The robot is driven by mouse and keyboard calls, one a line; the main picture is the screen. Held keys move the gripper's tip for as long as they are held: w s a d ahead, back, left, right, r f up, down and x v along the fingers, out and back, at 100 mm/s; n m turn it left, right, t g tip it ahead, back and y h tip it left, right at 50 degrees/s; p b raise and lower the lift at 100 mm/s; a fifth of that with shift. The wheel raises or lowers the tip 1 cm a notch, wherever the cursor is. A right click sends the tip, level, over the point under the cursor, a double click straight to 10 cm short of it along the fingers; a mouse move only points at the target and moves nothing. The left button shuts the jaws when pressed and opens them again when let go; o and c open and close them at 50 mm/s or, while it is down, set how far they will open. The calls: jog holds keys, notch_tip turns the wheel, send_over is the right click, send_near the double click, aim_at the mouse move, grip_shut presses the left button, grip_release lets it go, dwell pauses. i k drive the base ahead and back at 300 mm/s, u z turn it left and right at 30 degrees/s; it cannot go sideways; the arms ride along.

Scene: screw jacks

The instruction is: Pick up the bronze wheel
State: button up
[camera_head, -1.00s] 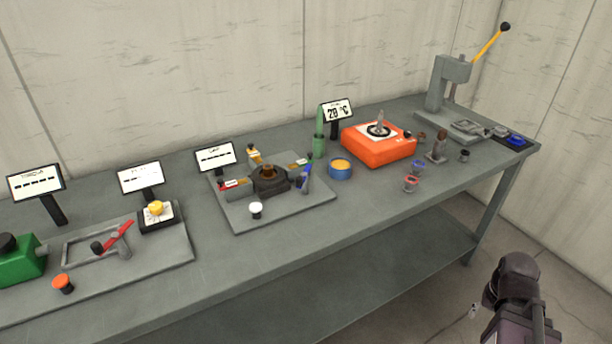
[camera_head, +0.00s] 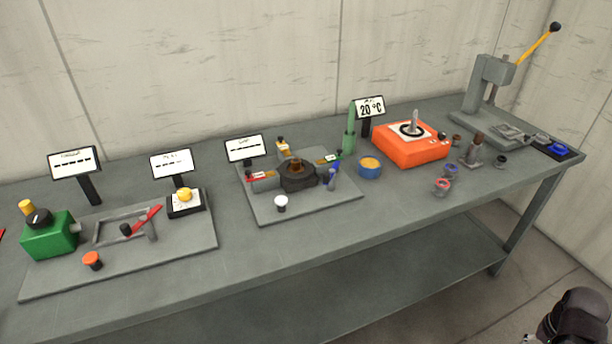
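No part is clearly recognisable as a bronze wheel. A brown-bronze round piece (camera_head: 296,165) sits in the dark round holder (camera_head: 298,178) on the middle grey plate. A small brown ring-like piece (camera_head: 456,140) lies right of the orange heater, and a brown-topped upright part (camera_head: 475,148) stands beside it. Both are too small to identify surely. A dark part of my arm (camera_head: 577,318) shows at the bottom right corner, well away from the bench top. My gripper's fingers are not in view.
The grey bench (camera_head: 330,235) carries a green box (camera_head: 48,240), orange heater (camera_head: 412,152), blue cup (camera_head: 369,171) and lever press (camera_head: 490,88). Several small signs stand along the back. Floor is clear in front at right.

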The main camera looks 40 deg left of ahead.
aim_at(296, 166)
jog(key=z, duration=0.05)
jog(key=k, duration=1.7)
jog(key=u, duration=1.3)
jog(key=i, duration=1.1)
jog(key=z, duration=0.1)
